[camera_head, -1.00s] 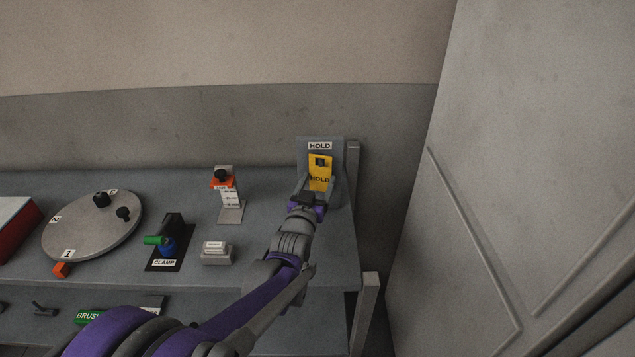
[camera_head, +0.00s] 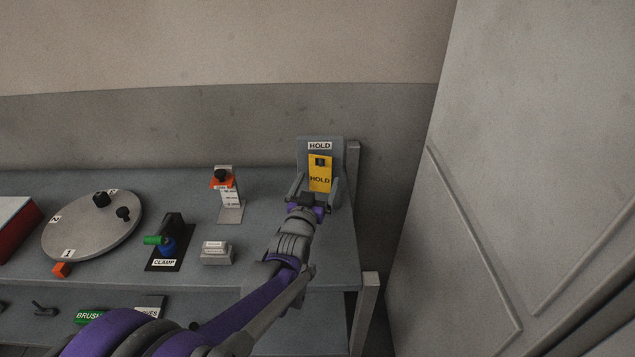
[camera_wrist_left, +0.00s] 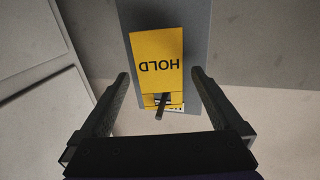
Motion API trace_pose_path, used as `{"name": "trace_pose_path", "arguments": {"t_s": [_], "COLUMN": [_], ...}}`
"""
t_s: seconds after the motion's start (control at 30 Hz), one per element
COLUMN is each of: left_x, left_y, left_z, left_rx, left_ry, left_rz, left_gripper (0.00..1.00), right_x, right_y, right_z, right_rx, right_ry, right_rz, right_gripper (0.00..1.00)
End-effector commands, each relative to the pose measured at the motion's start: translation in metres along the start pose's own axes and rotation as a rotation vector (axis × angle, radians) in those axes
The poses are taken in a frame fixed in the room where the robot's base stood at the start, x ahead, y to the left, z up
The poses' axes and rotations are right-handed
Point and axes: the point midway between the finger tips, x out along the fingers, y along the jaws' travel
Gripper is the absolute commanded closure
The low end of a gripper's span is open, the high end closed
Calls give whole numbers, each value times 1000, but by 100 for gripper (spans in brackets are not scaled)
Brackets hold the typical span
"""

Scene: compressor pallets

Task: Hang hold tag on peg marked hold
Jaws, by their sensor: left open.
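The yellow hold tag (camera_head: 320,176) hangs on the dark peg (camera_head: 320,162) of the grey upright board (camera_head: 305,150), under a white HOLD label (camera_head: 320,146). In the left wrist view the tag (camera_wrist_left: 157,60) appears upside down, with the peg (camera_wrist_left: 161,106) sticking out through its top end. My left gripper (camera_head: 316,186) is open in front of the board. In the left wrist view its fingers (camera_wrist_left: 160,75) stand wide apart on either side of the tag, with clear gaps and no contact. My right gripper is not in view.
The bench also holds a round numbered plate (camera_head: 85,228), a clamp (camera_head: 170,240), an orange-and-white stand (camera_head: 228,195) and a small grey box (camera_head: 216,253). A grey post (camera_head: 353,170) stands just right of the board. A large pale panel (camera_head: 520,150) fills the right side.

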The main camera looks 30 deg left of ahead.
Motion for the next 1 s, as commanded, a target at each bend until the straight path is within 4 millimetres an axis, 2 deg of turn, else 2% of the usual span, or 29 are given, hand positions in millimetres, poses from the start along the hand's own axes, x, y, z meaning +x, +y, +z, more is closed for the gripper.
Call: {"name": "trace_pose_path", "arguments": {"t_s": [0.4,0.5,0.63,0.87,1.0], "left_x": [-77,-91,-102,-106,-120], "left_y": [0,0,0,2,21], "left_z": [0,0,0,0,6], "left_rx": [-1,0,0,0,1], "left_ry": [0,0,0,-8,-134], "left_rz": [0,0,0,4,51], "left_gripper": [0,0,0,0,0], "right_x": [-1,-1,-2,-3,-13], "right_y": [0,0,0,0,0], "right_z": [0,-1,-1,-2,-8], "right_rx": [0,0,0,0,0], "right_ry": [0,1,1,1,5], "right_rz": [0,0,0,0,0], "right_gripper": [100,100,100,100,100]}}
